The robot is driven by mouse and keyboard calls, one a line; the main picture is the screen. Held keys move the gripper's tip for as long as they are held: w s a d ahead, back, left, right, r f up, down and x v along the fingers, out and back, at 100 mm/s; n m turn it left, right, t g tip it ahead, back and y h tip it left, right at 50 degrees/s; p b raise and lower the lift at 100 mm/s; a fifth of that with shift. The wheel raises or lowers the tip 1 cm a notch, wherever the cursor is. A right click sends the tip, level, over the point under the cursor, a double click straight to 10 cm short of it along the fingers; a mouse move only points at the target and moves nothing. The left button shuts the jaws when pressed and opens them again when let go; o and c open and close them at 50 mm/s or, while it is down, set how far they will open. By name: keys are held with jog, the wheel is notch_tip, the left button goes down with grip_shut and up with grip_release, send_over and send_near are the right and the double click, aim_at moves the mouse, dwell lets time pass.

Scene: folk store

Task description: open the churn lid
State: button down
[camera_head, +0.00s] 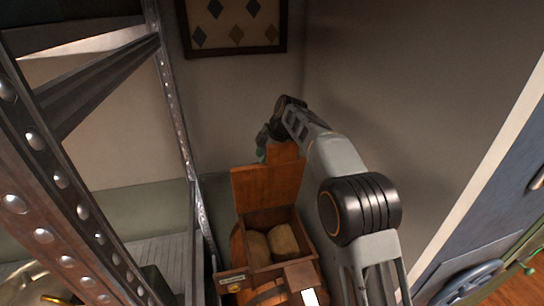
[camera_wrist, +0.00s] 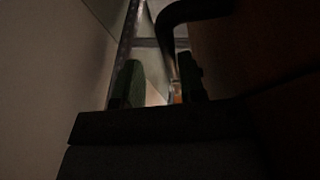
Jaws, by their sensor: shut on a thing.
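The churn (camera_head: 288,222) is a wooden box low in the head view. Its wooden lid (camera_head: 266,186) stands raised, roughly upright, at the back of the opening. Two pale yellowish blocks (camera_head: 284,240) lie inside. My gripper (camera_head: 262,152), with green fingers, is at the lid's top edge, partly behind my arm. In the dark wrist view, my gripper (camera_wrist: 160,86) has a dark curved handle (camera_wrist: 184,14) by its fingers. It is shut on part of the lid, seemingly this handle; the exact contact is hard to see.
A riveted metal shelf frame (camera_head: 50,165) stands close on the left. A wall with a framed diamond-pattern picture (camera_head: 236,22) is behind the churn. A blue-grey cabinet or door (camera_head: 490,205) stands at the right, with a strip of wooden floor (camera_head: 510,290) beside it.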

jog(key=shift+w+a+f, duration=0.25)
jog(key=shift+w+f, duration=0.2)
jog(key=shift+f, duration=0.25)
jog(key=shift+w, duration=0.1)
jog(key=c, duration=1.2)
grip_release()
jog(key=shift+w+a+f, duration=0.1)
jog(key=shift+f, duration=0.1)
jog(key=shift+o, duration=0.2)
jog(key=shift+w+a+r, duration=0.1)
jog(key=shift+w+a, duration=0.05)
jog(key=shift+w, duration=0.3)
jog(key=shift+r, duration=0.1)
jog(key=shift+r, duration=0.25)
